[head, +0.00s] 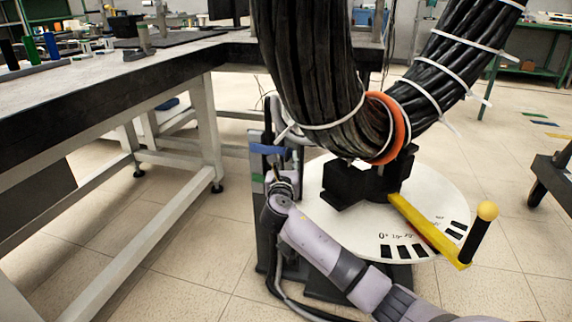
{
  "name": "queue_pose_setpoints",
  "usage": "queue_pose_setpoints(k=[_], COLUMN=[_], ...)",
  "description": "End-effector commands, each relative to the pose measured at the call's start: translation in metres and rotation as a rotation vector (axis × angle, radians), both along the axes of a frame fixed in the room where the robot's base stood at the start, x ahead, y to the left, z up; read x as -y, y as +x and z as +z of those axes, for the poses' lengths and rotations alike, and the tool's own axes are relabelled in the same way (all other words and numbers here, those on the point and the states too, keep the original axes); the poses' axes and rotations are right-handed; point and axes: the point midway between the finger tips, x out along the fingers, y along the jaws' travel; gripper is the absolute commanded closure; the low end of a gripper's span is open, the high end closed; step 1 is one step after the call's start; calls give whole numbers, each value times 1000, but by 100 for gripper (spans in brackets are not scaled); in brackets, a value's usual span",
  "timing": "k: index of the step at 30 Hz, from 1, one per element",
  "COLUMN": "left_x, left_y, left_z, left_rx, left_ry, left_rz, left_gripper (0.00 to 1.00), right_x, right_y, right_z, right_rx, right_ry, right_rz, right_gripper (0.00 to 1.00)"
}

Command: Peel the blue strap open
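The blue strap (266,149) shows as a short blue band across the upper part of a dark upright post (257,200), left of the thick black cable bundle (310,70). A green band (257,177) shows lower on the post. My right arm comes in from the lower right, and my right gripper (276,166) is at the post, just below the blue strap. The fingers are small and dark against the post. I cannot tell whether they are open or touch the strap. My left gripper is out of view.
The cable bundle, with white ties and an orange ring (392,128), hangs over a white marked disc (440,205). A yellow bar with a black handle (478,238) reaches out over the disc. A workbench (110,90) stands left. Open tiled floor lies right.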

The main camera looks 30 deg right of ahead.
Motion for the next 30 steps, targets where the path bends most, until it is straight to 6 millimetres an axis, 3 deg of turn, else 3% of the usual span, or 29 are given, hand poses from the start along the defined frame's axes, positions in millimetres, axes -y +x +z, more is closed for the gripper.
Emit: queue_pose_setpoints(k=[3,16,30], left_x=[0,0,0], left_y=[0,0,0], left_z=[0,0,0], left_rx=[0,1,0], left_ry=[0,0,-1], left_rz=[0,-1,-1], left_gripper=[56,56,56], right_x=[0,0,-1], right_y=[0,0,0], right_z=[0,0,0], right_rx=[0,0,-1], right_ry=[0,0,-1], right_rz=[0,0,2], right_gripper=[71,100,100])
